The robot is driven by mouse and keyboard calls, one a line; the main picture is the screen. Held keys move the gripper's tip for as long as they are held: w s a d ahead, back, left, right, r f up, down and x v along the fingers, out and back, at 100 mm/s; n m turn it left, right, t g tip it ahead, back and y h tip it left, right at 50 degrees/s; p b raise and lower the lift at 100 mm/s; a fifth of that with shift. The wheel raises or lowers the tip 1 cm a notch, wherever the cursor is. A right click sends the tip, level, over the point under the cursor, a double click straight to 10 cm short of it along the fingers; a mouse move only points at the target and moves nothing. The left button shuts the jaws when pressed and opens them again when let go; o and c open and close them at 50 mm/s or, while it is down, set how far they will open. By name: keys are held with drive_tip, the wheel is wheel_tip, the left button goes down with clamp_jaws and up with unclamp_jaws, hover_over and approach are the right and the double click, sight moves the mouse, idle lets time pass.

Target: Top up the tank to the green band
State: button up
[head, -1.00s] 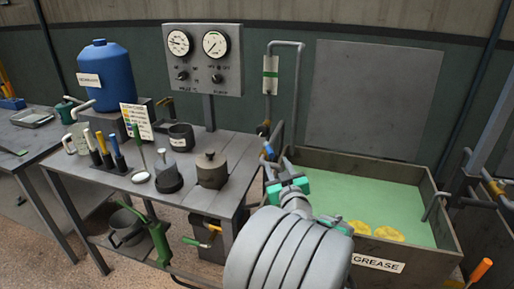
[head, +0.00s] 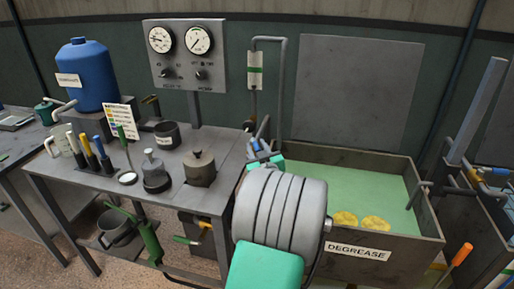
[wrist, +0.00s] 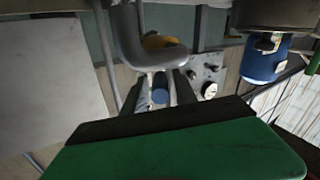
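The tank (head: 392,232) is a grey open box labelled "DEGREASE", holding pale green liquid (head: 345,180) with two yellow lumps in it. A sight tube with a green band (head: 255,70) stands on the pipe (head: 282,85) behind the tank's left end. My gripper (head: 259,147) is at the pipework below that tube, partly hidden by my arm. In the wrist view my gripper (wrist: 160,98) has its dark fingers apart. A blue handle-like part (wrist: 160,87) shows between them, with no clear contact.
A bench on the left carries a grey lidded pot (head: 200,170), a dark cup (head: 167,135), a sign (head: 116,122) and a blue drum (head: 84,75). A gauge panel (head: 186,55) stands behind it. More pipework with a blue handle (head: 495,171) is at the right.

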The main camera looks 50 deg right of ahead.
clamp_jaws()
idle(1.1)
